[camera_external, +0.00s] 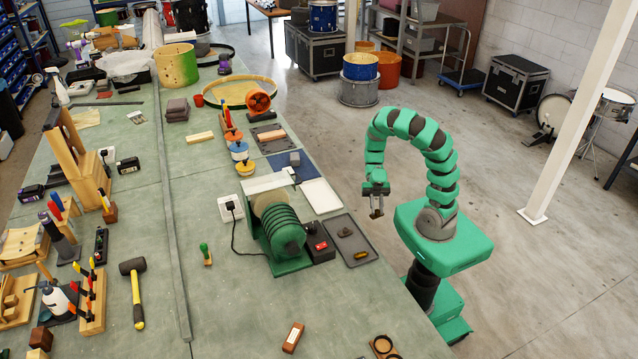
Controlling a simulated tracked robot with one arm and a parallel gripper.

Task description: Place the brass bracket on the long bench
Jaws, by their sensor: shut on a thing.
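My gripper (376,204) points down beside the right edge of the long bench (225,325), over the floor side. It is shut on a small brownish piece, which looks like the brass bracket (376,213). The piece hangs below the fingers, and its exact shape is too small to make out. The bench has a green top and runs from the front to the far left.
A dark tray (347,241) with small parts lies at the bench edge near my gripper. A green grinder-like machine (283,228) stands left of it. Bare bench top shows in front, around a wooden block (293,338).

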